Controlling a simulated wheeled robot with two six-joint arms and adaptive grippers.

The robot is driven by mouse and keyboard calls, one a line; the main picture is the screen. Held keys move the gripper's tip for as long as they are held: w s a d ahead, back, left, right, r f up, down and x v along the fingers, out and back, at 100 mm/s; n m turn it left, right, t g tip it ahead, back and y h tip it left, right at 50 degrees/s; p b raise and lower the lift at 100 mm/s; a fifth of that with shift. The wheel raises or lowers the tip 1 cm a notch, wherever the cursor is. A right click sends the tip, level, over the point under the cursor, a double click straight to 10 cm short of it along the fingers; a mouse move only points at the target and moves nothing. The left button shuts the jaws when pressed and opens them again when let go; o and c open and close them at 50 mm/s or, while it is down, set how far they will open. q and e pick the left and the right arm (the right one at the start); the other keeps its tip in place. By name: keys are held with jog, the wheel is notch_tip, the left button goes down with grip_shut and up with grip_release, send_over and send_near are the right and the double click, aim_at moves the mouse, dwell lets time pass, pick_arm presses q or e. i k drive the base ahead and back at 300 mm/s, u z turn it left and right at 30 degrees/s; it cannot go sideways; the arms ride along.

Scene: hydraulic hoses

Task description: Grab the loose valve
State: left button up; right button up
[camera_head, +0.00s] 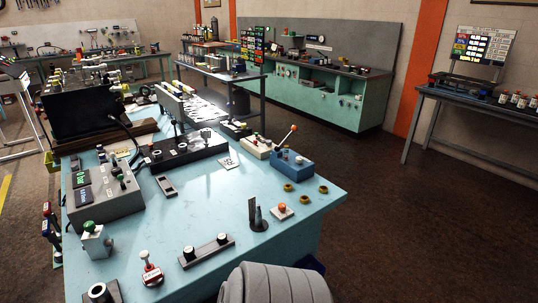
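Several valve-like parts stand on the light blue table (215,205); I cannot tell which one is the loose valve. A blue block with an orange-tipped lever (291,163) sits near the table's back right edge. A small plate with an orange knob (282,211) lies at the right. Neither of my grippers shows in this view.
A grey control box (108,192) stands at the table's left. A black bar with two knobs (206,249) lies near the front. Several brass rings (306,189) lie at the right. A grey ribbed shape (274,284) covers the bottom edge. The middle tabletop is mostly clear.

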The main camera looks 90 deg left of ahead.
aim_at(99, 244)
jog(key=i, duration=0.7)
jog(key=u, duration=4.05)
jog(key=i, duration=0.45)
jog(key=z, duration=0.05)
